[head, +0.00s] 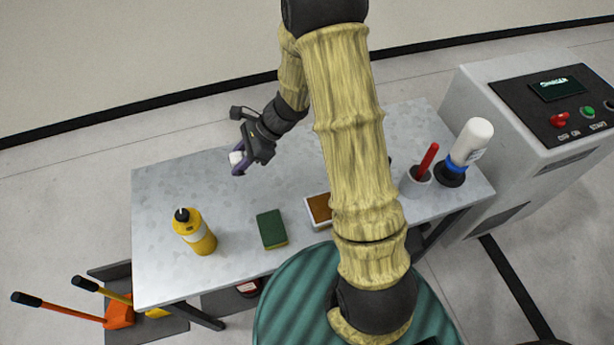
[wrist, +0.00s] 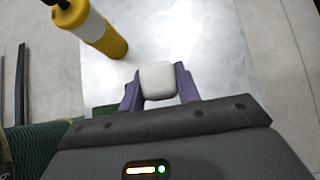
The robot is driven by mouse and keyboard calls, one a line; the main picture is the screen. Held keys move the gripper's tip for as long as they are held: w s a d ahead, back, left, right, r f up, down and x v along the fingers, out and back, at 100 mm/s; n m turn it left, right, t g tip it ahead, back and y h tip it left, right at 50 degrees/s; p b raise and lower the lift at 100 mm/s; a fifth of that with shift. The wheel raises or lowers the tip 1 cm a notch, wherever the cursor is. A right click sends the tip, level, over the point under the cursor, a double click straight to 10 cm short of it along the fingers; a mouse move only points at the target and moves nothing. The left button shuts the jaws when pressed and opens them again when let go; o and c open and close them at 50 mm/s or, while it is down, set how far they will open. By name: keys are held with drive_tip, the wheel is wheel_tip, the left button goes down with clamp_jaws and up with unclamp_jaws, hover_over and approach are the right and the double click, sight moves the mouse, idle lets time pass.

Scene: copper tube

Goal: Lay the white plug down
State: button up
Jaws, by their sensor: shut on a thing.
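The white plug (head: 236,158) is a small rounded block between the fingers of my gripper (head: 240,162). It also shows in the wrist view (wrist: 158,81), with a purple finger on each side of it. My gripper (wrist: 160,90) is shut on the plug, over the far left part of the grey metal table (head: 165,260). I cannot tell how high the plug is above the table top.
A yellow bottle (head: 195,232) stands at the table's front left. A green sponge (head: 271,229) and a tray with a brown pad (head: 319,209) lie at the front middle. A cup with a red stick (head: 416,182) and a white bottle (head: 469,142) stand at the right. The table's left middle is clear.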

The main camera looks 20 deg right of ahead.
sight(243, 175)
drive_tip(key=shift+s+r, duration=0.1)
idle(0.3)
wheel_tip(243, 175, down, 6)
drive_tip(key=shift+f, duration=0.2)
drive_tip(key=shift+f, duration=1.85)
drive_tip(key=shift+f+b, duration=0.15)
drive_tip(key=shift+b, duration=0.25)
drive_tip(key=o, duration=1)
